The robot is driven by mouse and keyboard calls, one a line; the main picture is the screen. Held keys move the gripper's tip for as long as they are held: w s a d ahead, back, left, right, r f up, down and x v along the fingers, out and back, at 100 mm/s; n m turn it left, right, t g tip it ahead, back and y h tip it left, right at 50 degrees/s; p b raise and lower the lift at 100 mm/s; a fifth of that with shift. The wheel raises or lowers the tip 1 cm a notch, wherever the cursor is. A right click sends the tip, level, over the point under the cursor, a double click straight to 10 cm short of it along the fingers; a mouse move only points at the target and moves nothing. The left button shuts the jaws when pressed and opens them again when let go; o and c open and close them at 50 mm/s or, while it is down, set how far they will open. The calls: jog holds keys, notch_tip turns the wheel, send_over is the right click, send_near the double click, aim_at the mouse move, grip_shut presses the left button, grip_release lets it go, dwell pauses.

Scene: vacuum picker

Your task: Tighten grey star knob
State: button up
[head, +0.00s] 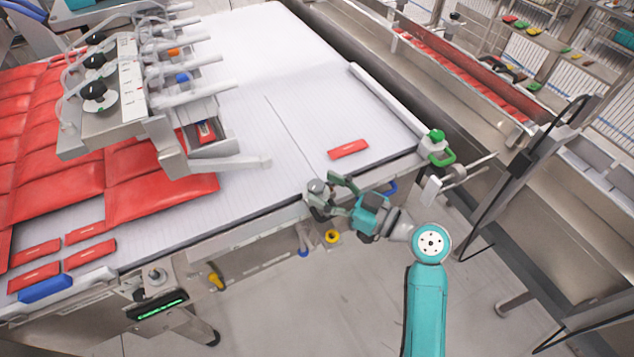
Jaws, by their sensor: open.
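A grey knob (317,187), apparently the star knob, sits at the front edge of the conveyor table, near the middle of the head view. My gripper (332,197) comes in from the right and is open. One finger is on the far side, by the knob's upper right, and the other is on the near side, just below it. I cannot tell whether either finger touches the knob. The knob's lower part is partly hidden by the near finger.
The white conveyor belt (265,55) carries red packets (150,178) on the left and a small one (348,149) near my gripper. A green clamp handle (436,149) stands right of my wrist. A yellow knob (332,237) hangs below. A metal picker head (165,125) overhangs the belt.

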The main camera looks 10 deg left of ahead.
jog(key=shift+x, duration=1.45)
jog(key=c, duration=1.2)
